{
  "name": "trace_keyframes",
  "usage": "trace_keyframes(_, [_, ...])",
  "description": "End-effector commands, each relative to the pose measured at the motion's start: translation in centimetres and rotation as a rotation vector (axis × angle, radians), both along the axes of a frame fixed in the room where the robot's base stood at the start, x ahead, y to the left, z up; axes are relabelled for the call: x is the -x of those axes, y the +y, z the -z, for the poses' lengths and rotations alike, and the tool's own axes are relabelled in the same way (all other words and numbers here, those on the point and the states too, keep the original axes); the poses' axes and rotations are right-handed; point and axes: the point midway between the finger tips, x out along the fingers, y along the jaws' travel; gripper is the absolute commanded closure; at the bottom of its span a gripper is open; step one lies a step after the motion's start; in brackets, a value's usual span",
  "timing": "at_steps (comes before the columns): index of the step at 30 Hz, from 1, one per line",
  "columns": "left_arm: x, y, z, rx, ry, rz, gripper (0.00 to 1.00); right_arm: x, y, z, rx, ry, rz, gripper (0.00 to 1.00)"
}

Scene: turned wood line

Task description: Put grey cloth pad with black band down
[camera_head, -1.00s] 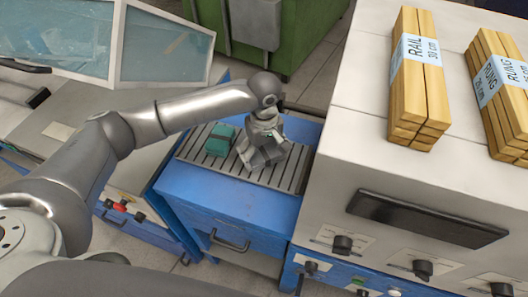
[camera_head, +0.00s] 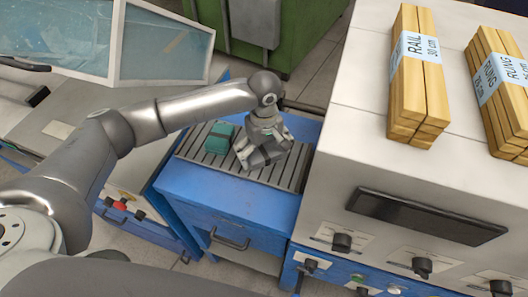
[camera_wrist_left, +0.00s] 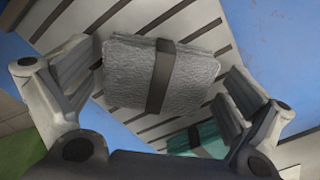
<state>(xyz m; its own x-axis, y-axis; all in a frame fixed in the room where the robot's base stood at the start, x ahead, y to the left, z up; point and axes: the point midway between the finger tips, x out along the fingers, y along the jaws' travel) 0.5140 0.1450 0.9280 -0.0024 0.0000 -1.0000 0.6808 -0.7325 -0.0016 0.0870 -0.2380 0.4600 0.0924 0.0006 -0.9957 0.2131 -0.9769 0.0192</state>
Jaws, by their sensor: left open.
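The grey cloth pad with a black band (camera_wrist_left: 200,80) lies on the slatted rack top of the blue cabinet in the left wrist view. My left gripper (camera_wrist_left: 155,95) is open, with one finger on each side of the pad and apart from it. In the head view my left gripper (camera_head: 262,158) is low over the slatted rack (camera_head: 290,172), and the grey pad is hidden behind it. A teal pad (camera_head: 219,138) lies on the rack just left of the gripper; it also shows in the left wrist view (camera_wrist_left: 195,140). My right gripper is in neither view.
A white-topped machine (camera_head: 350,130) stands close on the right, carrying bundled wooden rails (camera_head: 408,95) and rungs (camera_head: 497,100). A grey machine with clear panels (camera_head: 165,48) is at the left. A green bin (camera_head: 300,35) stands behind.

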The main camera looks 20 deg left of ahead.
Motion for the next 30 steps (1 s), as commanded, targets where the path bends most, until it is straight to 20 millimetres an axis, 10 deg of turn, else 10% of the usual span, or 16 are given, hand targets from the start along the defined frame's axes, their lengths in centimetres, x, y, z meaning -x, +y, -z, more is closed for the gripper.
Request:
trace_keyframes(18, [-0.1,0.0,-10.9,0.002,-0.003,-0.001,0.00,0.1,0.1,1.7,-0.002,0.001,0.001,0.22])
trace_keyframes(30, [-0.1,0.0,-11.9,0.001,0.001,-0.001,0.00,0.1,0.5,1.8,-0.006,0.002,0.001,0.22])
